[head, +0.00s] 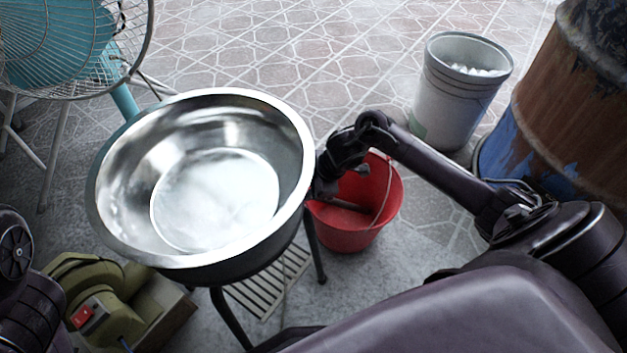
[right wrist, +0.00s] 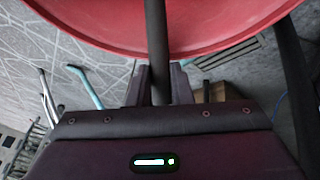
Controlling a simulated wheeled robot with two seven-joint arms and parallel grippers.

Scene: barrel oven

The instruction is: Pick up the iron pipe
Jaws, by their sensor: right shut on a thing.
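The iron pipe (right wrist: 156,45) is a dark, slim rod. In the right wrist view it runs down from the top edge, across the red bucket, to between my right fingers. My right gripper (right wrist: 160,88) is shut on the pipe. In the head view the right gripper (head: 325,187) is at the left rim of the red bucket (head: 372,228), beside the steel basin, and its fingertips are hard to make out. A greyish bar (head: 345,205) shows inside the bucket; I cannot tell if it is the same pipe. My left gripper is not in view.
A large steel basin (head: 130,215) on a dark-legged stand is left of the bucket. A fan (head: 75,45), a green machine (head: 105,310), a grey bin (head: 445,105) and a rusty barrel (head: 570,100) stand around. Tiled floor (head: 290,45) is clear at the back.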

